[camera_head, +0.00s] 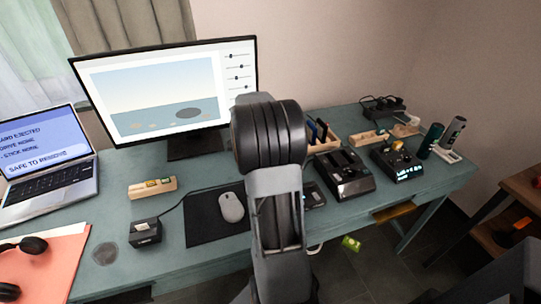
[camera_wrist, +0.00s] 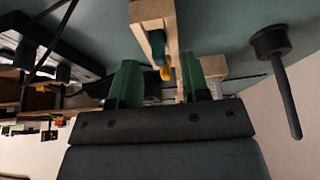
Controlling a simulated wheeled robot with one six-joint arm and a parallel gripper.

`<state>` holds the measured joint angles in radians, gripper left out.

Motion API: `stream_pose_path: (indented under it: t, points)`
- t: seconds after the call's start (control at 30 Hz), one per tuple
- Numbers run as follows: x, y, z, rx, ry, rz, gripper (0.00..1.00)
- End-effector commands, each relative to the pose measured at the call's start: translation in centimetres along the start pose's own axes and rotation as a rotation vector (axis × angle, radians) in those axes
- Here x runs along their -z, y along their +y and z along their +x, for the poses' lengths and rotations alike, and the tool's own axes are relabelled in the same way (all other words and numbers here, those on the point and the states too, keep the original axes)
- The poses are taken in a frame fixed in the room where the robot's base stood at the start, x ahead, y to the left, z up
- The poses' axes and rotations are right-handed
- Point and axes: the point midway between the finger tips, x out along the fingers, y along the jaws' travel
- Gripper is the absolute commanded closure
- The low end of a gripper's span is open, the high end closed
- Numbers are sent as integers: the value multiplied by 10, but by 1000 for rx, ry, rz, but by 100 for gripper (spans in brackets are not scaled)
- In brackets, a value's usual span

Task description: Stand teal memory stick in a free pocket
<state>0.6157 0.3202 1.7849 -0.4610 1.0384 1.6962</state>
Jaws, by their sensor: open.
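My gripper (camera_wrist: 158,82) shows in the wrist view with two green fingertips held apart; it is open. A pale wooden holder (camera_wrist: 138,12) extends down the picture between and beyond the fingertips. A small teal piece (camera_wrist: 158,46) with a yellow part (camera_wrist: 165,73) below it shows at the holder; I cannot tell whether it is the teal memory stick. In the head view my arm hides the gripper.
A monitor (camera_head: 160,90) and a laptop (camera_head: 48,160) stand at the left. A mouse (camera_head: 231,207) lies on the black mat (camera_head: 205,228). Black devices (camera_head: 342,175) crowd the right of the blue-green table (camera_head: 200,278). A dark disc with a rod (camera_wrist: 285,85) shows right in the wrist view.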

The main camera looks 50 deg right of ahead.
Motion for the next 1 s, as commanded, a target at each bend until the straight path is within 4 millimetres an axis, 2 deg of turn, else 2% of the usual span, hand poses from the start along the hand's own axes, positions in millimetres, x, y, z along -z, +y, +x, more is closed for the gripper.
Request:
stream_pose_path:
  t: [0.03,0.2,0.5,0.7,1.0]
  points:
    - [0,0,-12,3,0,0,58]
    - [0,-1,-49,4,1,-1,58]
    - [0,-1,-98,3,0,0,58]
    - [0,0,-112,0,0,0,58]
    - [0,0,-115,-1,0,0,58]
